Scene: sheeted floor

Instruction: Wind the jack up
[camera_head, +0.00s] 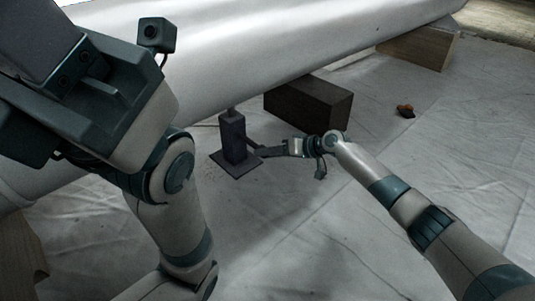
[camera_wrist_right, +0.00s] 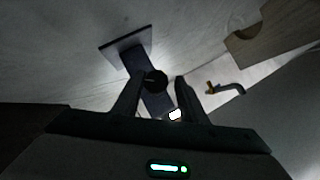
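The dark jack (camera_head: 234,138) stands upright on its square base plate (camera_head: 238,165), under a large white pipe (camera_head: 260,45). My right gripper (camera_head: 263,151) reaches in from the right, close beside the jack's lower body. In the right wrist view the jack's plate (camera_wrist_right: 126,42) is at the upper left. A round black knob (camera_wrist_right: 156,81) shows between the spread fingers (camera_wrist_right: 153,92); I cannot tell if they touch it. A bent dark rod with an orange end (camera_wrist_right: 228,89) shows right of the fingers. My left arm fills the left side; its fingertips are out of view.
A dark block (camera_head: 308,103) lies behind my right gripper under the pipe. A wooden block (camera_head: 420,48) supports the pipe at the far right. The sheet right of the jack is mostly clear.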

